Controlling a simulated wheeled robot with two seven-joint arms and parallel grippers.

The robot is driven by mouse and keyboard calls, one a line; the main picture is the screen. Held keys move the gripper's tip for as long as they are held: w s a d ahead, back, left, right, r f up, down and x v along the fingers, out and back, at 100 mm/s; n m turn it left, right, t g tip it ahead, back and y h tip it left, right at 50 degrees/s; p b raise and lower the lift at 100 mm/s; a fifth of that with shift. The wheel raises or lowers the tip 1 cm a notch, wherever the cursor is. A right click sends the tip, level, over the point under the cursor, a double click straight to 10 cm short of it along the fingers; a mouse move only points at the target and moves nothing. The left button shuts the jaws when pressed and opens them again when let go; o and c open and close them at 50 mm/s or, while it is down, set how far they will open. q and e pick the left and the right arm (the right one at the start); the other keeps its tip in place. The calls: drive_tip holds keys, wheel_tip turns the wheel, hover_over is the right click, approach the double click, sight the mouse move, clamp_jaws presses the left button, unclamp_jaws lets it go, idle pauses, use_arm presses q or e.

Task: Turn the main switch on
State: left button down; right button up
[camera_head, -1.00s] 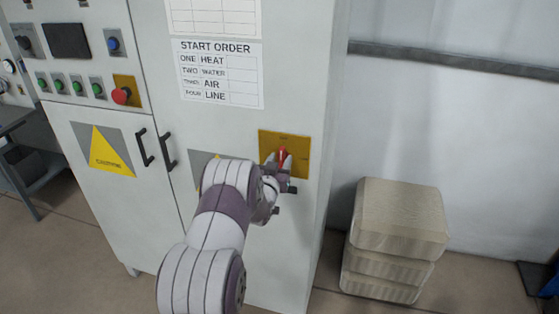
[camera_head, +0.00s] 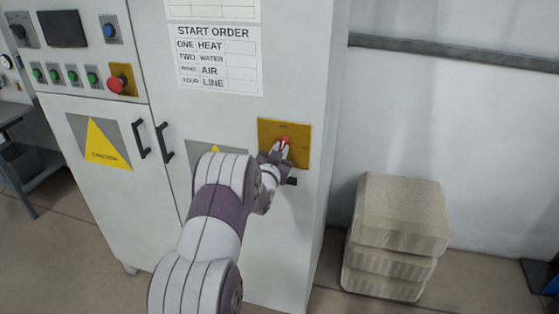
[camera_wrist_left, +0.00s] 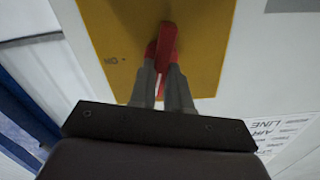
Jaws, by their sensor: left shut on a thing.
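The main switch is a red handle (camera_head: 285,141) on a yellow plate (camera_head: 299,131) on the right door of the grey cabinet. In the left wrist view the red handle (camera_wrist_left: 166,45) stands out from the yellow plate (camera_wrist_left: 205,70), with an "ON" mark beside it. My left gripper (camera_head: 283,151) is at the plate, and its fingers (camera_wrist_left: 163,72) are shut on the red handle from both sides. The fingers hide part of the handle. My right gripper is in neither view.
The grey cabinet (camera_head: 240,240) has black door handles (camera_head: 164,142), a start order sheet (camera_head: 217,60) and a button panel with a red emergency button (camera_head: 117,85). Stacked beige blocks (camera_head: 400,215) stand on the floor to the right. A grey rail (camera_head: 450,55) runs along the wall.

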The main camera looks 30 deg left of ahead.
use_arm(q)
drive_tip(key=shift+d+f+m+b, duration=0.15)
drive_tip(key=shift+m+b, duration=2.35)
drive_tip(key=shift+b, duration=1.3)
drive_tip(key=shift+d+f+m+b, duration=0.1)
drive_tip(key=shift+f+m+b, duration=0.1)
drive_tip(key=shift+m+b, duration=3)
drive_tip(key=shift+d+f+m+b, duration=0.15)
drive_tip(key=shift+m+b, duration=1.65)
drive_tip(key=shift+b, duration=2.65)
drive_tip(key=shift+a, duration=0.1)
drive_tip(key=c, duration=1.1)
unclamp_jaws()
drive_tip(key=b+v, duration=0.2)
drive_tip(key=v, duration=1)
drive_tip(key=shift+s, duration=0.35)
